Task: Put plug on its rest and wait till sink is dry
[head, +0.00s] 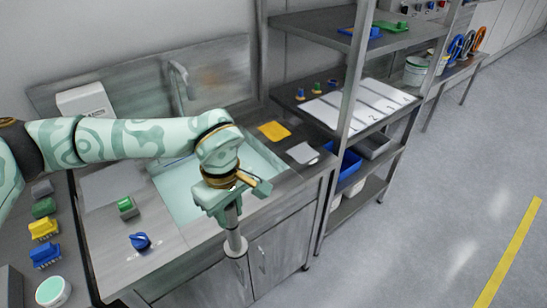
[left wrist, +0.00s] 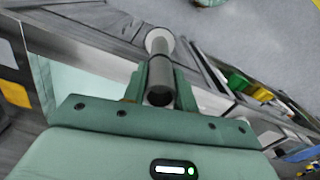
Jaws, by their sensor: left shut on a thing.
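My left gripper (head: 231,204) is shut on the plug (head: 235,241), a grey cylinder with a wider pale end. It hangs upright below the fingers in the head view, in front of the sink cabinet's front edge. In the left wrist view the plug (left wrist: 160,72) sits between the two fingers, its wide end away from the camera. The sink (head: 180,192) has a pale teal basin, partly hidden by my left arm. I cannot tell whether water stands in it. I cannot make out the plug's rest for certain. My right gripper is not in view.
A blue item (head: 140,241) and a green block (head: 126,207) stand on the counter left of the sink. A yellow cloth (head: 273,131) and a grey pad (head: 302,153) lie right of it. A metal shelf rack (head: 345,110) stands at the right. The floor beyond is open.

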